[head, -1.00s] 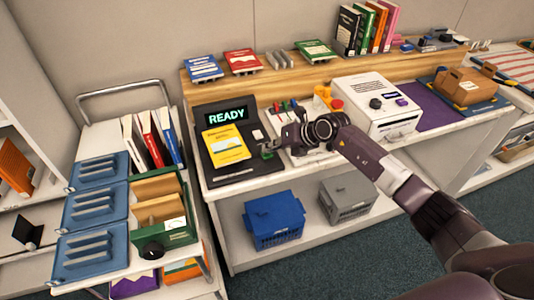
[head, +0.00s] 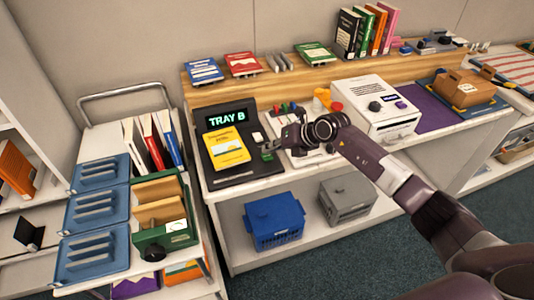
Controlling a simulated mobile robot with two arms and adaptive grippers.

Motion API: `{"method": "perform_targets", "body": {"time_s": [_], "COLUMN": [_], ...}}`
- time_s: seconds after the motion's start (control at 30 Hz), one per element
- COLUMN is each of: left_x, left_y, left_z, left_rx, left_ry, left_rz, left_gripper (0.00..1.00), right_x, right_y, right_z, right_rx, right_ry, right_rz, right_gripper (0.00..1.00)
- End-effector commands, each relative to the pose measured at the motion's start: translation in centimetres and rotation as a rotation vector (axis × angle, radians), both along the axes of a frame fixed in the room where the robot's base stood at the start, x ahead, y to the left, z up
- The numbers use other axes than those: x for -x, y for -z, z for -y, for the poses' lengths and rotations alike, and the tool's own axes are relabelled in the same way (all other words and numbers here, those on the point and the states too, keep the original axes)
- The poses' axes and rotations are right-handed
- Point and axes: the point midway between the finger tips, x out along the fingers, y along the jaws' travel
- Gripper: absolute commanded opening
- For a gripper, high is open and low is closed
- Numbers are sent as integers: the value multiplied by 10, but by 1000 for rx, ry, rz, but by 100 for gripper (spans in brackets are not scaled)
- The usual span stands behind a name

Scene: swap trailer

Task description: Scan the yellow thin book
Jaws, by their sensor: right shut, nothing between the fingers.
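The yellow thin book (head: 226,149) lies face up on the black scanner station (head: 243,174). The station's display (head: 227,118) reads "TRAY B" in green letters. My right gripper (head: 270,151) is shut and empty, at the right side of the station near its small buttons, to the right of the book and apart from it. Whether the fingertips touch the station is too small to tell. My left gripper is not in view.
A cart at left holds blue slotted trays (head: 92,254), upright books and a green box (head: 168,235). A white machine (head: 378,107) stands right of my gripper. Blue (head: 273,221) and grey (head: 346,200) crates sit on the lower shelf. Books line the wooden ledge (head: 290,78).

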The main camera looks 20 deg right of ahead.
Motion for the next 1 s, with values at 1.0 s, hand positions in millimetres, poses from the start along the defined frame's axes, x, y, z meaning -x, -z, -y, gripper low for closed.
{"method": "perform_targets", "body": {"time_s": [1.0], "left_x": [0], "left_y": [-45], "left_z": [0], "left_rx": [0], "left_ry": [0], "left_rz": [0], "left_gripper": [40], "right_x": [0], "right_y": [-54], "right_z": [0], "right_rx": [-1], "right_ry": [-1], "right_rz": [0], "right_gripper": [0]}}
